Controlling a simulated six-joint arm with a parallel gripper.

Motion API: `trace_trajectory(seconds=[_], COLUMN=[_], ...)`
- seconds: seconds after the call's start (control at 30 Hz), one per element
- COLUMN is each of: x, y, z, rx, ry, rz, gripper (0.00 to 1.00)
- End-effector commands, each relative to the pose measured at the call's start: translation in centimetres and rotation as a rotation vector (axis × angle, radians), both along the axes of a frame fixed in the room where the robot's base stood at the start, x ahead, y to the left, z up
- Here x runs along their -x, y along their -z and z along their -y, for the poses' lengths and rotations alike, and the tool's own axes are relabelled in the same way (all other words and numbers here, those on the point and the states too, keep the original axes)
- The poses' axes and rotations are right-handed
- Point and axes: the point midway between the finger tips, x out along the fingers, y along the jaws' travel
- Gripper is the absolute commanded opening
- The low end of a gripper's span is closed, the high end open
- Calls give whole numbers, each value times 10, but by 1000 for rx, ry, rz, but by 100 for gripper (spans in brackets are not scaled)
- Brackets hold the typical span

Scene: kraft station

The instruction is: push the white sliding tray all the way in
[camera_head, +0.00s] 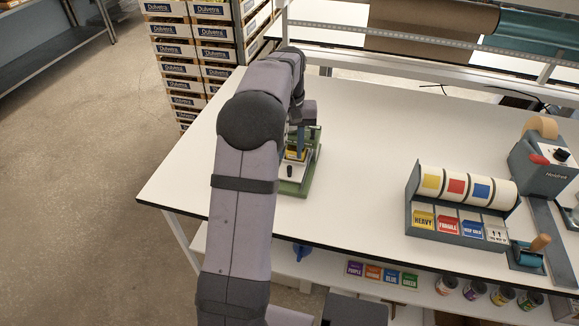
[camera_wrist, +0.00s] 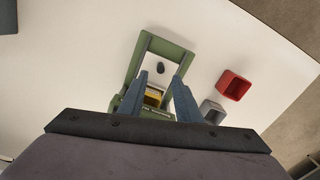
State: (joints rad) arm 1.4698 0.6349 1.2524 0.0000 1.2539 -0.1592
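A green frame (camera_head: 311,175) stands on the white table, mostly behind my arm in the head view; it also shows in the wrist view (camera_wrist: 134,68). The white sliding tray (camera_wrist: 154,80) lies within the frame and carries a black knob (camera_wrist: 160,67). The knob also shows in the head view (camera_head: 290,171). A yellow piece (camera_wrist: 153,97) sits at the tray's near side, partly hidden between my fingers. My gripper (camera_wrist: 159,80) is open, its two blue-grey fingers apart over the frame. I cannot tell whether they touch anything.
A red open box (camera_wrist: 234,85) and a grey box (camera_wrist: 212,111) stand right of the frame in the wrist view. A label dispenser (camera_head: 461,203) and a tape machine (camera_head: 543,165) stand farther right in the head view. The table between is clear.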

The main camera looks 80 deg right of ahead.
Motion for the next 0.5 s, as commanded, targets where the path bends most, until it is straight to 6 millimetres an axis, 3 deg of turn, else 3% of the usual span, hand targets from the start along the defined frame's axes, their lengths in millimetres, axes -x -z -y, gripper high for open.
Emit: trace_trajectory(seconds=[0.5], x=[-1], y=[56], z=[-1], rx=[-4], ry=[-1], rz=[0], gripper=[31])
